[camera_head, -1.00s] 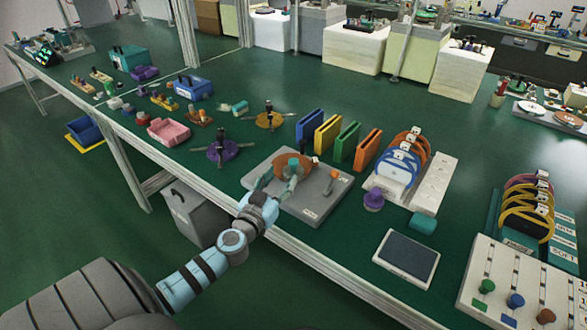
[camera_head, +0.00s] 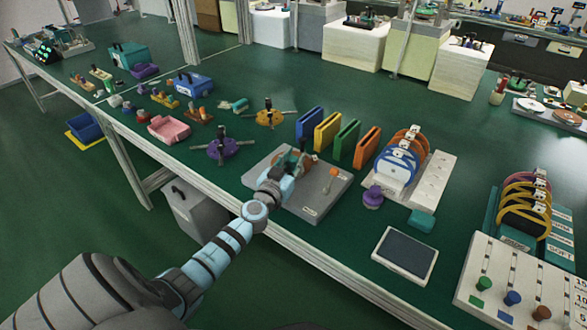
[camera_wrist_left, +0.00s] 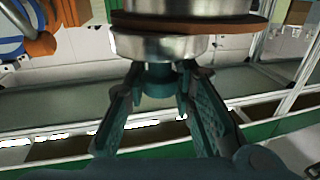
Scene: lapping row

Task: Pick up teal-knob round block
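In the left wrist view, a round silvery metal block (camera_wrist_left: 160,46) has a teal knob (camera_wrist_left: 160,80) that points toward my left gripper. A brown-orange disc (camera_wrist_left: 190,22) lies against the block's far face. The two fingers of my left gripper (camera_wrist_left: 162,82) stand on either side of the knob, with a small gap visible at each side. In the head view, my left gripper (camera_head: 290,163) is over the grey base plate (camera_head: 315,205), where it mostly hides the block and the orange disc. My right gripper is not in view.
An upright orange-topped peg (camera_head: 334,173) stands on the same base plate, right of my gripper. Several coloured upright slabs (camera_head: 346,138) stand behind it. A purple knobbed piece (camera_head: 373,196) and a rack of rings (camera_head: 405,160) are to the right. A purple three-armed piece (camera_head: 222,149) is at left.

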